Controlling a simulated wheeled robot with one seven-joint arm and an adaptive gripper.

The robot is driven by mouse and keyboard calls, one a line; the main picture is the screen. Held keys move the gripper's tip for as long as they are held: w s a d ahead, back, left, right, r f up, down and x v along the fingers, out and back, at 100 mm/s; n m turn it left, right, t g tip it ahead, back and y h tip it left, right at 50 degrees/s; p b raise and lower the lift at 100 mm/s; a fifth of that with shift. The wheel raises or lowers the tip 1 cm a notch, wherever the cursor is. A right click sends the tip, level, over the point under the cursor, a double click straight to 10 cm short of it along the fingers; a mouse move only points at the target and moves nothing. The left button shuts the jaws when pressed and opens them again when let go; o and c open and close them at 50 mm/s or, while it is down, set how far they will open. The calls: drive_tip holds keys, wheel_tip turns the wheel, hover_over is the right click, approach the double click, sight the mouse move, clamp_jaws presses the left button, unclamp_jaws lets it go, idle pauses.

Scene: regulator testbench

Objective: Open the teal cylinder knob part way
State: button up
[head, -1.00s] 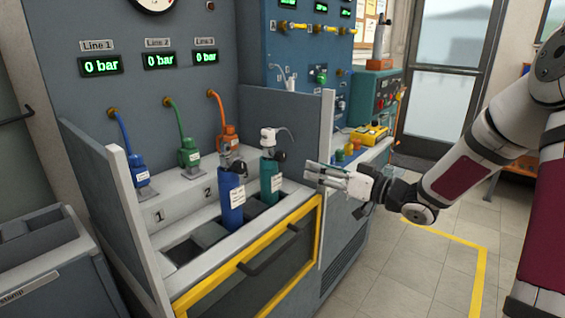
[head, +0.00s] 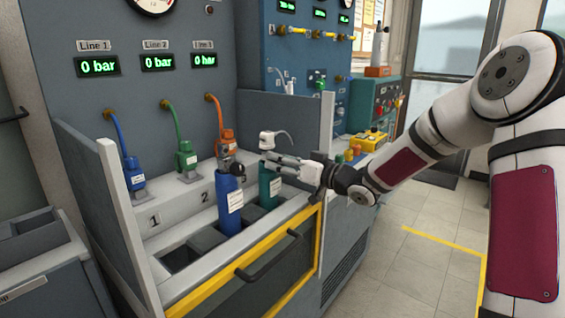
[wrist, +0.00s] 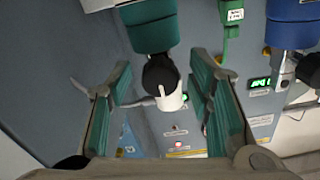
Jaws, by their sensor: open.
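The teal cylinder (head: 269,188) stands upright in a slot of the bench rack, with a white valve head (head: 267,140) and a thin grey hose on top. My gripper (head: 275,162) reaches in from the right at the height of its valve. In the head view my fingers hide its knob. In the wrist view the teal cylinder (wrist: 150,28) hangs from the top edge, and its black round knob (wrist: 160,74) with a white pointer lies between my two spread fingers (wrist: 162,92). A gap shows on both sides of the knob.
A blue cylinder (head: 229,204) with a black knob stands just left of the teal one. A grey side panel (head: 325,135) rises close to my wrist. Blue, green and orange regulators sit behind on the ledge. Empty slots (head: 181,257) lie at the front left.

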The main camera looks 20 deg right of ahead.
clamp_jaws()
drive_tip(key=shift+n, duration=0.3)
drive_tip(key=n+b, duration=0.1)
drive_tip(key=n, duration=0.2)
drive_tip(key=shift+f, duration=0.1)
drive_tip(key=shift+n+b, duration=1.05)
drive_tip(key=shift+n, duration=1.05)
unclamp_jaws()
